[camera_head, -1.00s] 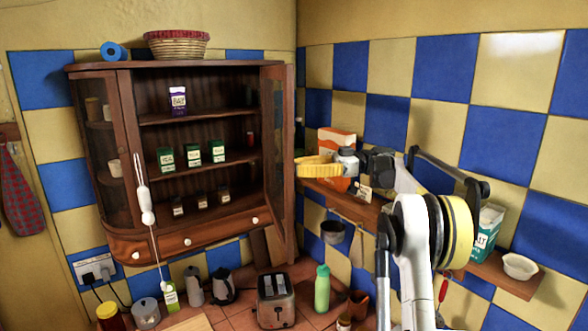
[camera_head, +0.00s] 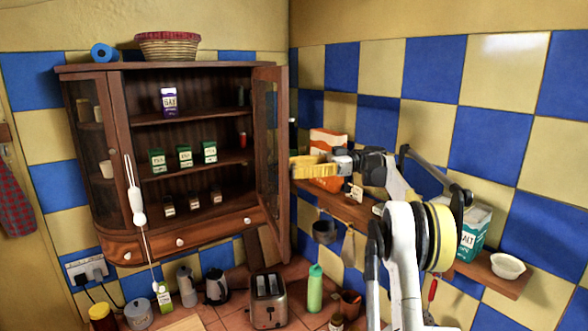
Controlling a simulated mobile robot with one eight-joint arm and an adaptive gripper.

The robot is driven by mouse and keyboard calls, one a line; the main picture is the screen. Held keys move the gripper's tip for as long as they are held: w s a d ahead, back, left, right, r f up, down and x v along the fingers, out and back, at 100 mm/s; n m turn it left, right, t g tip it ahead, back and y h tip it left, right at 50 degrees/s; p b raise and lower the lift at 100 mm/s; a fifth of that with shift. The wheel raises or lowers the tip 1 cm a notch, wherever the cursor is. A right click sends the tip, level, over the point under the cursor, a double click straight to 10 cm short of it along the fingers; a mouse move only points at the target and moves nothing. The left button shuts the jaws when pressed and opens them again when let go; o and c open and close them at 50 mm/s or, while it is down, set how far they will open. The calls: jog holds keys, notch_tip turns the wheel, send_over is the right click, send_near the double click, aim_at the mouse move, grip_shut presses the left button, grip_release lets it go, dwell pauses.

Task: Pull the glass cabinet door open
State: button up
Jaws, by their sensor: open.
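A dark wooden wall cabinet (camera_head: 180,69) hangs at the left. Its glass door (camera_head: 272,150) is hinged on the right side and stands wide open, swung out toward me. Tea boxes and small jars show on the shelves inside. My gripper (camera_head: 300,167) is at the end of my arm, just right of the door's outer edge. Its yellow part shows, and its fingers are hard to make out. I see nothing held in it. Whether it touches the door I cannot tell.
A wall shelf (camera_head: 500,275) holding a salt box (camera_head: 475,232) and a white bowl (camera_head: 508,266) is at the right, behind my arm. A toaster (camera_head: 268,300), a kettle (camera_head: 216,287) and a green bottle (camera_head: 315,288) stand on the counter below.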

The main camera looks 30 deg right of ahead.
notch_tip(320, 180, up, 10)
dwell(0.5)
dwell(0.4)
